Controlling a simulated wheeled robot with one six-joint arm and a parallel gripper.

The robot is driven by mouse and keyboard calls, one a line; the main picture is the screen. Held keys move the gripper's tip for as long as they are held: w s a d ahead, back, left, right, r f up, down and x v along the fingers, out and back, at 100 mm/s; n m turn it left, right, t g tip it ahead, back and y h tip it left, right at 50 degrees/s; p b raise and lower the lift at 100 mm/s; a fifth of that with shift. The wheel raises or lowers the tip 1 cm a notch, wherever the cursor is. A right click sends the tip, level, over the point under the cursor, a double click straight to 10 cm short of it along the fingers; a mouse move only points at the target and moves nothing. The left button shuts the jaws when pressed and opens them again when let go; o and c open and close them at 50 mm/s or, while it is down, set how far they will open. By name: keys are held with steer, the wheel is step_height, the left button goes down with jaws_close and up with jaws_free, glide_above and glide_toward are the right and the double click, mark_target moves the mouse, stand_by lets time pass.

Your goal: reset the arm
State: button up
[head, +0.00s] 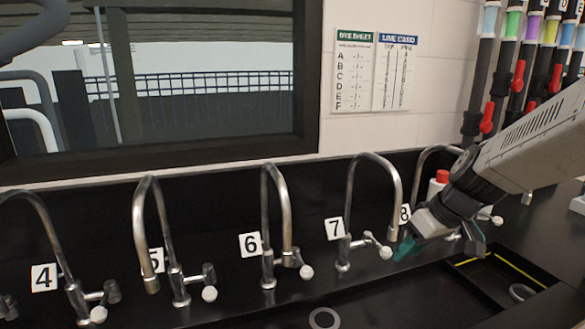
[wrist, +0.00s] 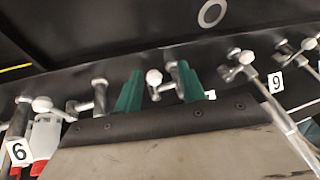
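My gripper (head: 408,246) is at the right of the head view, tilted down in front of the tap labelled 8 (head: 405,213), whose lower part it partly hides. In the wrist view its two teal fingers (wrist: 160,90) stand apart. A white-tipped tap handle (wrist: 154,78) shows between them, seemingly beyond the fingertips; contact cannot be told. I see nothing held. My arm reaches in from the right edge of the head view.
Taps 4 to 7, such as tap 7 (head: 344,256), line the black bench to the left. A red-capped bottle (head: 440,180) stands behind my gripper. Colored tubes with red valves (head: 518,76) hang at upper right. A recessed tray (head: 490,282) lies below right.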

steer(key=s+d+r+m+h, duration=0.1)
steer(key=s+r+m+h, duration=0.1)
steer(key=s, duration=1)
steer(key=s+d+r+m+g+h, duration=0.1)
steer(key=s+r+m+h, duration=0.1)
steer(key=s, duration=1.1)
steer(key=shift+r+m+g, duration=0.3)
steer(key=shift+r+m, duration=0.4)
